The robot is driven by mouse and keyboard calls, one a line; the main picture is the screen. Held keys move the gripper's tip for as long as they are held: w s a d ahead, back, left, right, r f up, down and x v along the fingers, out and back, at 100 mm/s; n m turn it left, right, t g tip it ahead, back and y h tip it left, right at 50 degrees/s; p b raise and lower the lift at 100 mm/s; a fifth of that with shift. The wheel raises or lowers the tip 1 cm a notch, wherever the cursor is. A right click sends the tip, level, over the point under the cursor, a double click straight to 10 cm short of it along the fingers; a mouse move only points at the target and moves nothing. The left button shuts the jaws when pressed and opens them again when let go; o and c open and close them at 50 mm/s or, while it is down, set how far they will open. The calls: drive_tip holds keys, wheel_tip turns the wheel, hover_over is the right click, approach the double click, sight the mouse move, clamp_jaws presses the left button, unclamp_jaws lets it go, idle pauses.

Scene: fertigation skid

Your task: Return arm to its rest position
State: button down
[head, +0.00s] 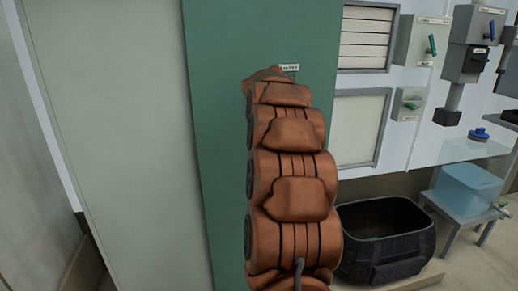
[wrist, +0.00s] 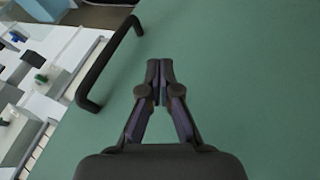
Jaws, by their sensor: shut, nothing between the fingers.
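My gripper (wrist: 160,82) shows in the wrist view with its two dark fingers together and nothing between them. It points at a green panel (wrist: 240,70), and a black bar handle (wrist: 98,75) on that panel lies to the left of the fingers. The fingers look apart from the handle; I cannot tell how far they are from the panel. In the head view my orange arm stretches up in front of the green panel (head: 222,150) and hides part of it. My gripper is hidden there behind the arm.
A black tub (head: 385,270) stands on the floor right of my arm. Beyond it are a small table with a blue translucent bin (head: 467,188) and wall boxes with a teal lever (head: 432,44) and a blue lever (head: 491,30). A pale grey panel (head: 115,140) stands at left.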

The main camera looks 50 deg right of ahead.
drive_tip(key=s+a+f+n+y, duration=0.1)
drive_tip(key=a+f+n+y, duration=0.15)
drive_tip(key=a, duration=1.35)
drive_tip(key=s+a+f+n+y, duration=0.15)
drive_tip(key=a+f, duration=0.25)
drive_tip(key=a, duration=1.2)
drive_tip(key=s+a+f+n+g+y, duration=0.1)
drive_tip(key=s+a+f+n+g, duration=0.15)
drive_tip(key=s+a, duration=0.7)
drive_tip(key=s+a+f+n+g+y, duration=0.15)
drive_tip(key=s+a+f, duration=0.25)
drive_tip(key=s+a, duration=0.55)
wheel_tip(320, 180, up, 21)
drive_tip(key=t+p, duration=0.1)
drive_tip(key=p, duration=1.9)
drive_tip(key=shift+s+a+t, duration=0.15)
drive_tip(key=shift+s+t, duration=0.25)
drive_tip(key=shift+s, duration=0.05)
